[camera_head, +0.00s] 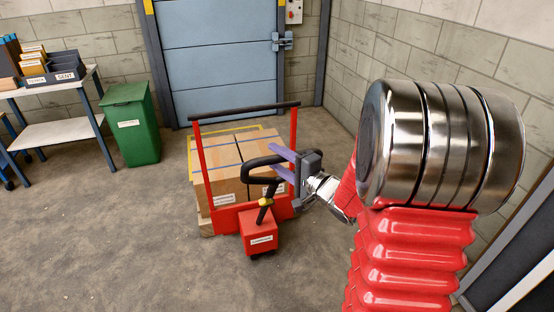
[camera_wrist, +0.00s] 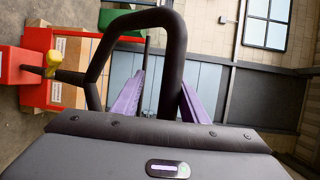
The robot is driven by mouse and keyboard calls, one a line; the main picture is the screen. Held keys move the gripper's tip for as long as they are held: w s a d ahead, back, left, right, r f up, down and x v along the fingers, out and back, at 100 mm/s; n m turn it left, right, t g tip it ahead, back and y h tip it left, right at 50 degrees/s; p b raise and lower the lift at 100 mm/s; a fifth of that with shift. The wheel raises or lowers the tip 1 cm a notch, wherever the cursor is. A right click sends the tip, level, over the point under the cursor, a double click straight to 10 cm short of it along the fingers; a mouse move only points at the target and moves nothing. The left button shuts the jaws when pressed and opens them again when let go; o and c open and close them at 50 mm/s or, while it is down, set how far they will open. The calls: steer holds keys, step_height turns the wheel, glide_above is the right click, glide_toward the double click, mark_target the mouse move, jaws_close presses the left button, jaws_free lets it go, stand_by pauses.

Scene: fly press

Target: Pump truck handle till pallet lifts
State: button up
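The pallet truck (camera_head: 262,238) is red, with a black loop handle (camera_head: 248,172) leaning up toward my gripper. My gripper (camera_head: 275,157) has two purple fingers at the loop's right side. In the wrist view the fingers stand apart, with one bar of the handle (camera_wrist: 172,60) between them. A gap shows between the left finger and the bar, so the gripper looks open. A wooden pallet (camera_head: 206,228) carries cardboard boxes (camera_head: 225,183) behind the truck's red front. Its height off the floor cannot be told, as the truck hides most of it.
A red frame with a black top rail (camera_head: 245,112) stands around the boxes. A green bin (camera_head: 130,125) and a table (camera_head: 58,133) with trays are at the left. A blue door (camera_head: 215,60) is behind. The floor at front left is clear. A block wall is at right.

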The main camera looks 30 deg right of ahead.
steer(key=f+v, duration=0.1)
steer(key=v, duration=1.2)
steer(key=shift+s+r, duration=0.2)
steer(key=shift+r, duration=0.3)
steer(key=s+a+f+n+g, duration=0.7)
steer(key=s+a+f+g, duration=0.2)
steer(key=s+a+g, duration=0.4)
steer(key=s+a+r+n+t+h, duration=0.1)
steer(key=a+r+n+h, duration=0.2)
steer(key=a+r+n, duration=0.3)
step_height(320, 180, up, 4)
steer(key=n, duration=0.3)
steer(key=shift+a+r+t+h, duration=0.2)
steer(key=shift+a+t+h, duration=0.1)
steer(key=shift+a+t, duration=0.1)
